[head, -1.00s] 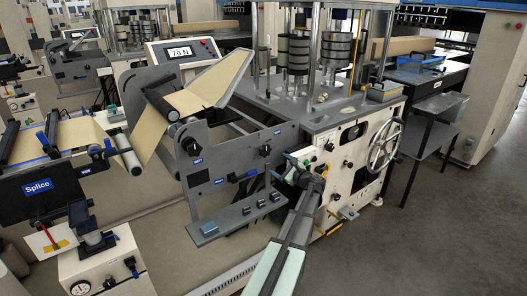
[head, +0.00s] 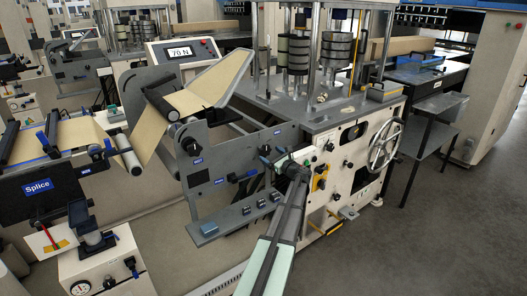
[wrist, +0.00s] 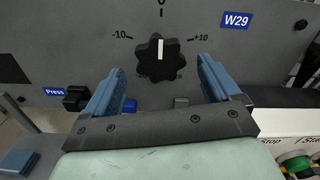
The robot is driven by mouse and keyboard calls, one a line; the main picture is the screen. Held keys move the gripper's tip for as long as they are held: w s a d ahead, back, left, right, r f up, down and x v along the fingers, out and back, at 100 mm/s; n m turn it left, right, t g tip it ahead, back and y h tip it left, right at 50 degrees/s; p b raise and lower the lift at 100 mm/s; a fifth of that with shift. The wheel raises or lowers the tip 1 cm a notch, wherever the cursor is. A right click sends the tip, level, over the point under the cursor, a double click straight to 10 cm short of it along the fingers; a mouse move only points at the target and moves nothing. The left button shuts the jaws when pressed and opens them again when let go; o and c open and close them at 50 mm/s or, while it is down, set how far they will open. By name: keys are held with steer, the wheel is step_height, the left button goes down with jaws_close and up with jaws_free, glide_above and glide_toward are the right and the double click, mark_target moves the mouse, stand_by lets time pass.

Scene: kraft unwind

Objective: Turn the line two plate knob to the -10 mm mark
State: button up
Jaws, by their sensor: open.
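A black lobed knob (wrist: 161,58) with a white pointer line is on a grey plate (wrist: 60,55) in the wrist view. Its pointer stands upright at the 0 mark. The -10 mark (wrist: 120,35) is to its left and the +10 mark (wrist: 199,39) to its right. In the head view my gripper (head: 272,158) is in front of the plate's right end, and the knob shows poorly there.
A Press label (wrist: 54,92) and a black block (wrist: 76,98) are left of the fingers. Coloured buttons (wrist: 297,165) sit on a white panel at lower right. In the head view a handwheel (head: 385,146) stands to the right, and a ledge with small boxes (head: 240,213) lies below.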

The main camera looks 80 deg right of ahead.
mark_target(266, 152)
steer(key=x, duration=0.6)
steer(key=shift+w+d, duration=0.15)
steer(key=shift+d, duration=0.05)
steer(key=shift+c, duration=0.5)
steer(key=c, duration=0.9)
steer(key=shift+c, duration=0.2)
steer(key=shift+n, duration=0.3)
